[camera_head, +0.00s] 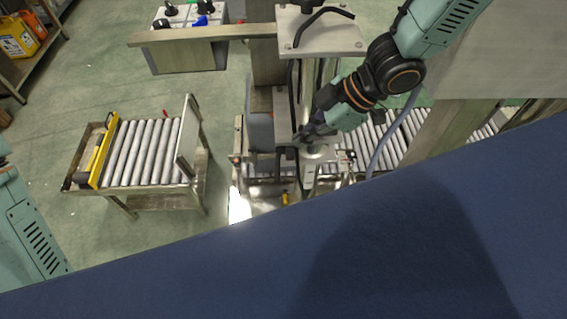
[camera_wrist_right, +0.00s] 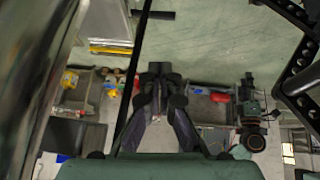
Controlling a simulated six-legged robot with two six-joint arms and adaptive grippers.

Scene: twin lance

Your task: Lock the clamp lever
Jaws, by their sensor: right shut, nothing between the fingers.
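My right gripper (camera_head: 304,135) reaches into the middle of a metal machine frame, beside a grey upright panel (camera_head: 261,130) and above a round metal part (camera_head: 316,152). In the right wrist view its dark fingers (camera_wrist_right: 160,72) come together at the tips with nothing held. I cannot pick out the clamp lever for certain. Small metal fittings (camera_head: 346,158) sit just right of the gripper, and a small yellow part (camera_head: 285,198) is below it. I cannot tell whether the gripper touches any of these. My left gripper is out of view; only its arm shows at the left edge.
A roller table (camera_head: 143,152) with a yellow end bar (camera_head: 104,150) stands at the left. More rollers (camera_head: 405,135) run right of the machine. A shelf with yellow containers (camera_head: 17,37) is top left. Green floor between is clear.

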